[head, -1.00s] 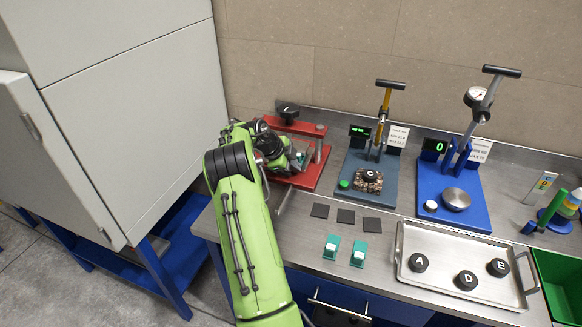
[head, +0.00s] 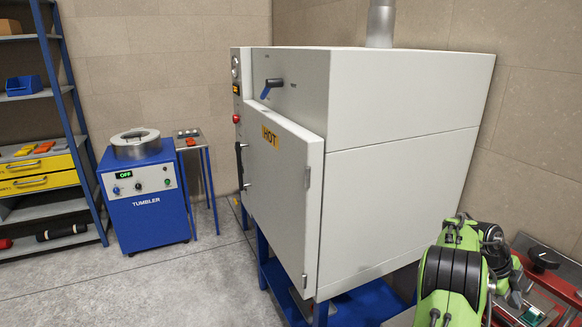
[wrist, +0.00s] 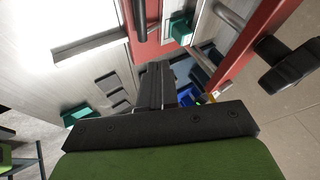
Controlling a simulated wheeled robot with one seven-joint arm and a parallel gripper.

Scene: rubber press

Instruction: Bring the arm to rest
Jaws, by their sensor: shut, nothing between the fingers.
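My green arm (head: 452,270) reaches in at the lower right of the head view, bent over the bench. My gripper (wrist: 158,80) shows in the wrist view with its dark fingers together, shut and empty. It points towards the red-framed press (wrist: 258,40) and a grey bar beside it. The press also shows in part at the right edge of the head view (head: 552,283). In the head view the fingertips are hard to make out behind my arm.
A large grey oven (head: 400,180) marked HOT stands left of my arm on a blue stand. A blue tumbler (head: 145,205) reading OFF and a shelf rack are farther left. Dark pads (wrist: 112,88) and a teal block (wrist: 76,117) lie on the bench. Floor at left is clear.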

